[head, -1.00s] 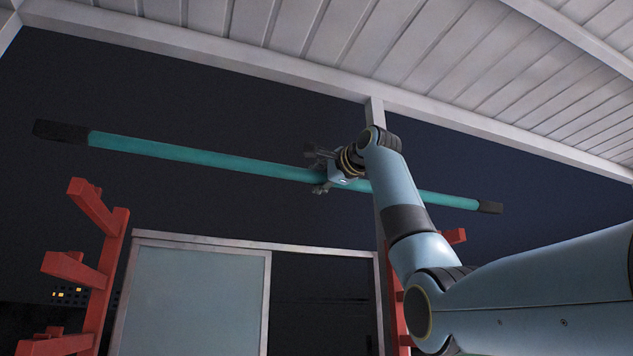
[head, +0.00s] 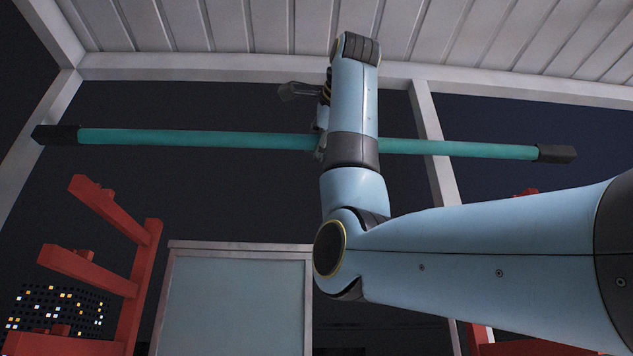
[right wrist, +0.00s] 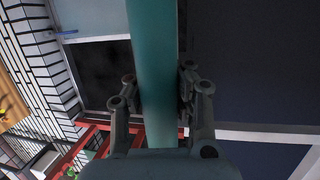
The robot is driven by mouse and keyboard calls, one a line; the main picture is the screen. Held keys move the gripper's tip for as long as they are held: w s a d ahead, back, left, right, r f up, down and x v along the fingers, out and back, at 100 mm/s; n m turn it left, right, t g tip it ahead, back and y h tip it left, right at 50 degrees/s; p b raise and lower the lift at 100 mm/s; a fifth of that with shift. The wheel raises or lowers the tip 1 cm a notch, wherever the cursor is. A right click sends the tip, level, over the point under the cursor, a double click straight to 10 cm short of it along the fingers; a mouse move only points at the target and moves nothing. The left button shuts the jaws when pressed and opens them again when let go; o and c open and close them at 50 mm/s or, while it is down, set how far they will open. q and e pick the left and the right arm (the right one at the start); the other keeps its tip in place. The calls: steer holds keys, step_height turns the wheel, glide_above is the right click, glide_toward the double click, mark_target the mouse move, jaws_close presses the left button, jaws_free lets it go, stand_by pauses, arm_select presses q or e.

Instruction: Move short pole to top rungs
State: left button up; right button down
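The short pole (head: 220,139) is teal with black end caps. In the head view it hangs in the air, nearly level, above the rungs of the red rack. Its left cap is above and left of the left rack's top rung (head: 110,208). The right rack upright (head: 478,338) is mostly hidden behind my arm. My right gripper (head: 318,140) is around the pole near its middle, partly hidden by the arm. In the right wrist view the gripper (right wrist: 158,92) has a finger on each side of the pole (right wrist: 153,60), closed on it. My left gripper is not in view.
A white roof beam (head: 240,70) and slatted ceiling run above the pole. A pale framed panel (head: 235,300) stands low in the middle. White posts (head: 430,140) rise behind the pole. Lower rungs (head: 85,268) jut from the left rack.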

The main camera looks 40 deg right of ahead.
steer(key=shift+a+r, duration=0.1)
steer(key=shift+a, duration=0.3)
arm_select(q)
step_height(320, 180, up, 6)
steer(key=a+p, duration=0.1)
steer(key=p, duration=0.5)
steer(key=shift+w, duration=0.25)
arm_select(e)
steer(key=w+d+f, duration=0.3)
steer(key=w+d, duration=0.5)
steer(key=w, duration=0.5)
steer(key=shift+w+d, duration=0.3)
steer(key=shift+d, duration=0.1)
steer(key=shift+f, duration=0.1)
stand_by(0.7)
steer(key=c, duration=1.2)
jaws_free()
